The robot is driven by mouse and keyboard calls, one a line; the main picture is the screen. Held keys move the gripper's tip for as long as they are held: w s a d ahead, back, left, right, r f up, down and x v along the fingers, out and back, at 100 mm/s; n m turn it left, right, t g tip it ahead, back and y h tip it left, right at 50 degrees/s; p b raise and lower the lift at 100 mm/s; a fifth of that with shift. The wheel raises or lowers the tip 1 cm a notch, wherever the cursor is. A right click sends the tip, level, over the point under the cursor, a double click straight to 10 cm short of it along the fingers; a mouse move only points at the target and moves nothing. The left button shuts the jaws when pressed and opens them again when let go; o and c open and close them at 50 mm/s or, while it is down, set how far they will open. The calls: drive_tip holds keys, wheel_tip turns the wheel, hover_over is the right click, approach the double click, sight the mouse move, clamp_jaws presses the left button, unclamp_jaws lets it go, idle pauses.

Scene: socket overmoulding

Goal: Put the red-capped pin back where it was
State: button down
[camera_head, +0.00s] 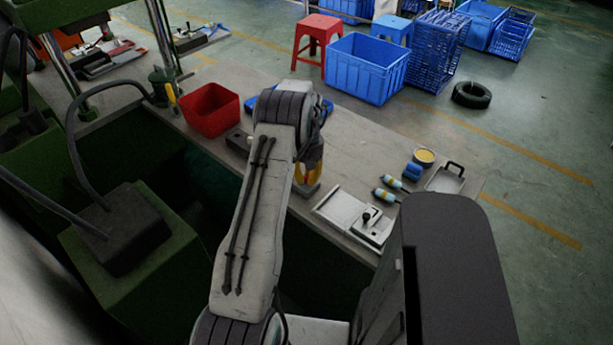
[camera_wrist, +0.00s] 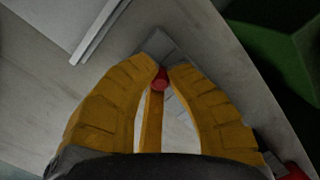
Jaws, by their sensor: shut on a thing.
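In the wrist view, my gripper (camera_wrist: 162,72) has its yellow fingers closed on the red-capped pin (camera_wrist: 160,84). The red cap shows between the fingertips; the rest of the pin is hidden or cannot be made out. A grey block (camera_wrist: 158,44) lies just beyond the fingertips on the worktop. I cannot tell whether the pin touches it or is in it. In the head view, my gripper (camera_head: 312,170) is partly hidden behind my arm, low over the bench, with the grey block (camera_head: 304,190) beside its tips. The pin cannot be seen there.
On the bench, a red bin (camera_head: 211,110) and a dark block (camera_head: 238,139) stand left of my gripper. A pale tray (camera_head: 341,207) with a black-knobbed piece (camera_head: 371,222) lies right. Blue-handled tools (camera_head: 386,188) and a yellow-filled tin (camera_head: 424,157) are farther right. Green machinery (camera_head: 130,250) borders the left.

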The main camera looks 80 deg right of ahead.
drive_tip(key=c, duration=1.3)
unclamp_jaws()
drive_tip(key=shift+c, duration=0.2)
drive_tip(key=shift+r, duration=0.1)
wheel_tip(320, 180, up, 12)
drive_tip(key=d+b, duration=0.1)
drive_tip(key=b, duration=0.2)
drive_tip(key=shift+w+d, duration=0.15)
